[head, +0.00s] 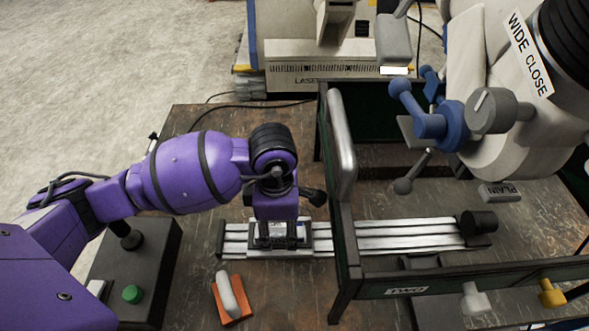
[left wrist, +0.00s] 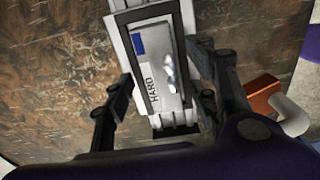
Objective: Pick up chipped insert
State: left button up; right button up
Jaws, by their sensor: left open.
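A grey plate marked HARD (left wrist: 158,70), with a blue square and shiny pale patches, lies in a dark frame on the silver rail (head: 410,236). It is probably the insert; I cannot tell whether the patches are chips or glare. In the head view the plate (head: 277,228) is partly hidden by my left gripper (head: 278,238). My left gripper is open above it, pointing down. In the left wrist view its fingers (left wrist: 160,105) stand to either side of the frame. I cannot tell whether they touch it. My right gripper is out of view.
A dark green metal frame (head: 342,215) stands just right of my left gripper. The microscope (head: 530,150) overhangs the right side. An orange block with a grey handle (head: 231,298) lies in front of the rail. A box with a green button (head: 132,293) is at left.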

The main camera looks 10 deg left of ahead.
pick_arm(q)
jog(key=shift+f, duration=0.1)
grip_shut()
jog(key=shift+r, duration=0.2)
dwell(0.5)
